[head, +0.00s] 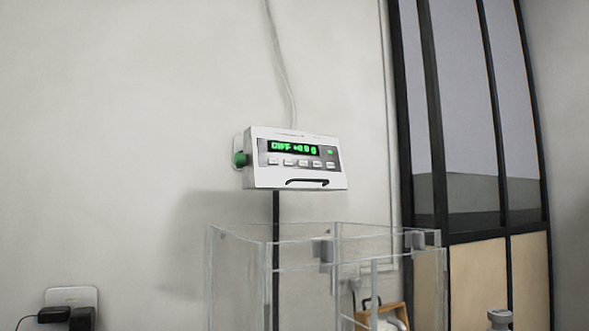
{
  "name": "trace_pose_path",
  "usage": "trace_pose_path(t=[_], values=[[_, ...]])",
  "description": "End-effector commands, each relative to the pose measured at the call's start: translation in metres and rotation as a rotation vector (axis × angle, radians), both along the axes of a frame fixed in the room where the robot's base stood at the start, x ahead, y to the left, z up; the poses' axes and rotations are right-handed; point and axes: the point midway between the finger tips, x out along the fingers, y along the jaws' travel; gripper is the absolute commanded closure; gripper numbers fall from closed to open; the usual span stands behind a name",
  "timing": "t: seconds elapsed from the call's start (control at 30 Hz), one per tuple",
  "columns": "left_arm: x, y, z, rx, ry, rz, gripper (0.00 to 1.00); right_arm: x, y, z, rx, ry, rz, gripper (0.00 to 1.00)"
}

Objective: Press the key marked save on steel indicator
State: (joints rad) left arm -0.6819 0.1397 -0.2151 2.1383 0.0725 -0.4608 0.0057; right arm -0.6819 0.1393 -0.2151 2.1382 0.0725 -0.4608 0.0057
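The indicator (260,177) is a pale box on a dark post in front of the wall, near the middle of the head view. Its green display (293,147) appears to read "DIFF +0.0 g". A row of several small pale keys (303,163) runs below the display; their markings are too small to read, so I cannot tell which is save. A small green light glows right of the display. A black handle-like bar sits below the keys, and a green knob (240,159) is on the left side. Neither of my grippers is in view.
A clear glass-walled enclosure (225,270) stands below the indicator. A wall socket with black plugs (72,299) is at lower left. A dark-framed glazed partition (430,120) stands at right. A wooden item and a grey knob show at the bottom. The space around the indicator's front looks clear.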

Motion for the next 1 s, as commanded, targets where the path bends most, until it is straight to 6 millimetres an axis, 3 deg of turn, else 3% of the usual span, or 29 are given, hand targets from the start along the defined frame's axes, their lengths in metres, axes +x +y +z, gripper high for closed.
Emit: trace_pose_path(t=[0.03,0.1,1.0], values=[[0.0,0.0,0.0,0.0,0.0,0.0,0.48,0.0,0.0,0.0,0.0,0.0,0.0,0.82],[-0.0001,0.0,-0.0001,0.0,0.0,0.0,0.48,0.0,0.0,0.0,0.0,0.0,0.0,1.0],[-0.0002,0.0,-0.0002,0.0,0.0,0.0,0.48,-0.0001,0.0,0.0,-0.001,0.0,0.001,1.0]])
